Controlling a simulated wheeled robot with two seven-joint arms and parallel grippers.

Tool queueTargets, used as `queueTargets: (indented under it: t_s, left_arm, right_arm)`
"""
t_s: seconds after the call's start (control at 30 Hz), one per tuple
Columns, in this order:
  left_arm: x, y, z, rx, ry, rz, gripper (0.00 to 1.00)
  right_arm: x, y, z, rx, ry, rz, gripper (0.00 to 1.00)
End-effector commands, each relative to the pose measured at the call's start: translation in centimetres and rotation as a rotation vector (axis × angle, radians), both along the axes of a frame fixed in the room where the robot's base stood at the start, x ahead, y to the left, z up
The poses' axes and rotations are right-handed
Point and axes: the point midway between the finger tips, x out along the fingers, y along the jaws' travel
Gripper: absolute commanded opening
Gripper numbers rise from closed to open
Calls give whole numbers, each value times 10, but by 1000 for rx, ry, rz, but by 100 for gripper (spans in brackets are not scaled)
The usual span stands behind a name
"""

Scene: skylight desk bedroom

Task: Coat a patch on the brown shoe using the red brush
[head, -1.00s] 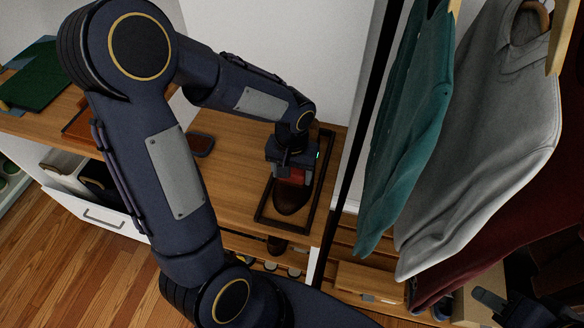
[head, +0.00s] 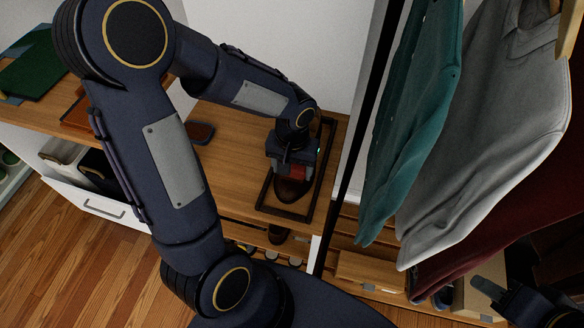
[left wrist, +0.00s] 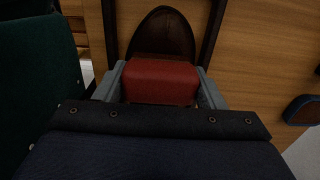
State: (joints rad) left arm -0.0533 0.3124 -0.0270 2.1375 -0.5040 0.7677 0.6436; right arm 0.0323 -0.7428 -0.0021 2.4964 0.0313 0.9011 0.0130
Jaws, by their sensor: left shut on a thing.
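The brown shoe (head: 291,190) stands inside a dark frame-like tray (head: 270,208) on the wooden shelf top; its toe also shows in the left wrist view (left wrist: 162,34). My left gripper (head: 294,168) is over the shoe, shut on the red brush (left wrist: 160,82). In the left wrist view, the brush's red block sits between the two grey fingers, just in front of the shoe's toe. The brush's underside is hidden, so I cannot tell whether it touches the shoe. My right gripper (head: 490,295) shows partly at the lower right; its fingertips are unclear.
A dark oval item (head: 201,132) lies on the shelf top left of the tray. A teal garment (head: 415,120) and a grey garment (head: 485,150) hang to the right, beside a black upright post (head: 360,150). Bare wood (head: 235,180) lies left of the tray.

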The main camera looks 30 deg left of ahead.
Motion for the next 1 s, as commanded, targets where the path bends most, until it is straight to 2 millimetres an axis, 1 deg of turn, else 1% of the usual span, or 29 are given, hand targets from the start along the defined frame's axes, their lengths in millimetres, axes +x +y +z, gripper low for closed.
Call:
queueTargets:
  t_s: [0.13, 0.2, 0.8, 0.9, 1.0]
  left_arm:
    - [6, 3, 2, 0, 0, 1, 45]
    - [7, 3, 18, -1, -4, 1, 45]
    - [17, 9, 70, 0, 0, 0, 45]
    - [18, 10, 77, 0, 0, -1, 45]
    - [19, 11, 79, -1, 0, -1, 45]
  right_arm:
    - [0, 0, 2, 0, 0, 0, 36]
    - [0, 0, 12, 0, 1, 0, 36]
    - [0, 0, 56, 0, 0, 0, 36]
    - [0, 0, 61, 0, 0, 0, 36]
    - [0, 0, 62, 0, 0, 0, 36]
